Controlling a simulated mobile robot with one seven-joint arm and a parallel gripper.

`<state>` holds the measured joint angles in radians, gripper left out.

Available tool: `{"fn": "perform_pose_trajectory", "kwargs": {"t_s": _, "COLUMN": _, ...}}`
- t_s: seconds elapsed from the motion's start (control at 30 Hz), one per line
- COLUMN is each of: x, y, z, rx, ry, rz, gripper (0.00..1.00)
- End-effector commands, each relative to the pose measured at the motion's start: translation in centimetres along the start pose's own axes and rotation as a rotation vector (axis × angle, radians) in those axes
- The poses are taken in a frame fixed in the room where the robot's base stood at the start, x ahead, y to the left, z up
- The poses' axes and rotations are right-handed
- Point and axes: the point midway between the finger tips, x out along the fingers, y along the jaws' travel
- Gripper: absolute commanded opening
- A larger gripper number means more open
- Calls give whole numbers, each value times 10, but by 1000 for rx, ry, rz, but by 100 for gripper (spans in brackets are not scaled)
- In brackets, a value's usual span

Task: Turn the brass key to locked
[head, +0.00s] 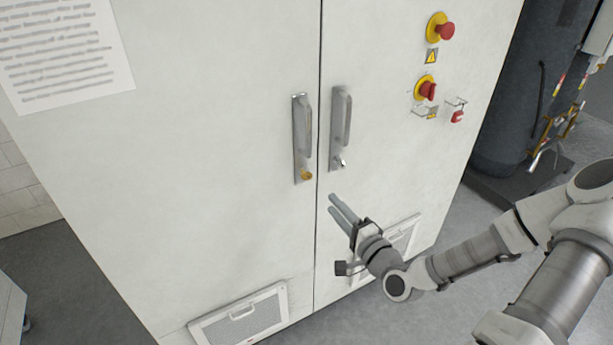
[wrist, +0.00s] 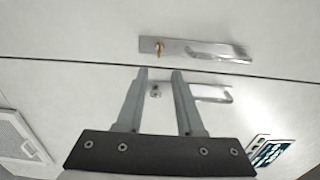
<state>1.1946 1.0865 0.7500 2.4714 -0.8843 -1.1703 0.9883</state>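The brass key (head: 306,175) sits in the lower end of the left door's handle plate (head: 301,140). It also shows in the wrist view (wrist: 159,48), at one end of that plate. My gripper (head: 332,203) is in front of the right door, below and to the right of the key, and apart from it. In the wrist view my gripper's two fingers (wrist: 160,72) stand apart with nothing between their tips. The key's exact turn angle is too small to tell.
The right door has its own handle (head: 341,118) with a silver key (head: 338,163) below it. Red knobs on yellow plates (head: 441,29) (head: 426,88) and a small red lock (head: 457,116) are at the upper right. Vent grilles (head: 240,316) are low on the doors.

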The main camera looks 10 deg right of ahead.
Motion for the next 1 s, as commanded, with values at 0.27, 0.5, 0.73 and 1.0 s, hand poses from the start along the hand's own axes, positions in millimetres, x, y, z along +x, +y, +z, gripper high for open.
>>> {"fn": "perform_pose_trajectory", "kwargs": {"t_s": 0.27, "x": 63, "y": 0, "z": 1, "rx": -2, "ry": -3, "rz": 1, "gripper": 36}}
{"fn": "perform_pose_trajectory", "kwargs": {"t_s": 0.5, "x": 112, "y": 0, "z": 1, "rx": -1, "ry": -3, "rz": 2, "gripper": 36}}
{"fn": "perform_pose_trajectory", "kwargs": {"t_s": 0.73, "x": 136, "y": 1, "z": 0, "rx": -1, "ry": -1, "rz": 3, "gripper": 36}}
{"fn": "perform_pose_trajectory", "kwargs": {"t_s": 1.0, "x": 141, "y": 1, "z": 0, "rx": 0, "ry": -1, "rz": 4, "gripper": 36}}
